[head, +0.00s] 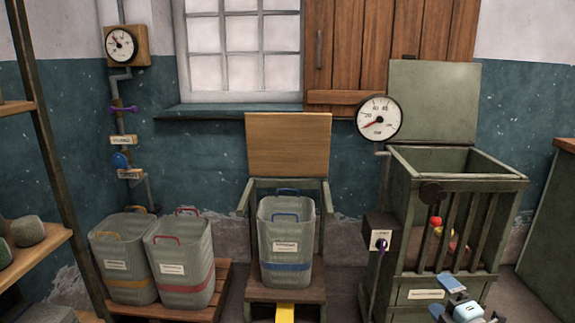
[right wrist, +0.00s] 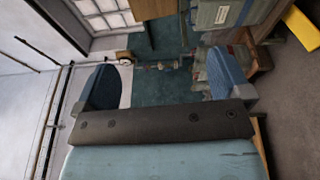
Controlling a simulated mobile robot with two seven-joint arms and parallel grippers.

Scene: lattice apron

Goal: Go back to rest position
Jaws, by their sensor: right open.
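My right gripper (head: 463,302) shows at the bottom right of the head view, in front of the slatted green-grey bin. In the right wrist view its two blue-padded fingers (right wrist: 166,79) stand wide apart with nothing between them. Only part of the right arm is in the picture. My left gripper and left arm are not in the head view.
A slatted bin (head: 402,225) with its lid raised holds red and yellow things. A grey bucket with a blue band (head: 286,240) stands in a wooden seat-like stand. Two more buckets (head: 184,255) stand on a pallet at left. Shelves (head: 45,262) line the left edge.

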